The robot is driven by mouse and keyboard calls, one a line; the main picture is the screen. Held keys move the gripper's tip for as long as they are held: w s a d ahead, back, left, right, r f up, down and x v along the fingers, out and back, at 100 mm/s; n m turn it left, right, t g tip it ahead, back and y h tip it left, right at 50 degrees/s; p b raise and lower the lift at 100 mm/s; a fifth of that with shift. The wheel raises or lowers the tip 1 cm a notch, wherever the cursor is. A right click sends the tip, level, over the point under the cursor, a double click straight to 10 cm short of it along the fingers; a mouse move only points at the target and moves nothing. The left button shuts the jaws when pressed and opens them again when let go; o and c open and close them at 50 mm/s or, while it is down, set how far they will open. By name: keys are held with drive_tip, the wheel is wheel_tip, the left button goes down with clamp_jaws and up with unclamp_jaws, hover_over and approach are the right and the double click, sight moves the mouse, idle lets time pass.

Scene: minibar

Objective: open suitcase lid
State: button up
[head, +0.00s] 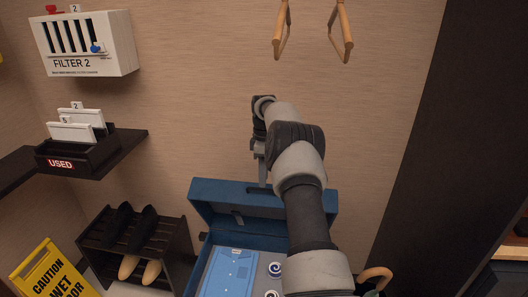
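The blue suitcase stands low against the back wall in the head view. Its lid (215,205) is raised at the back and its inside faces me, so the case is open. In the base lie a flat light-blue item (229,274) and small round blue-and-white items (275,268). My gripper (262,180) points down at the lid's upper edge, near its middle. I cannot tell whether it touches the lid or whether its fingers are open. My arm hides the right part of the suitcase.
A dark shoe rack (135,245) and a yellow caution sign (52,274) stand at left. A shelf with a black "USED" tray (75,152) and a white "FILTER 2" box (88,48) are above. Wooden hangers (341,35) hang at top. A dark panel (425,130) stands at right.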

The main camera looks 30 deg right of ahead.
wheel_tip(320, 180, up, 14)
drive_tip(key=p, duration=0.6)
drive_tip(key=shift+w+d+f, duration=0.2)
drive_tip(key=shift+w+d, duration=0.15)
drive_tip(key=shift+w, duration=0.05)
drive_tip(key=shift+f, duration=0.1)
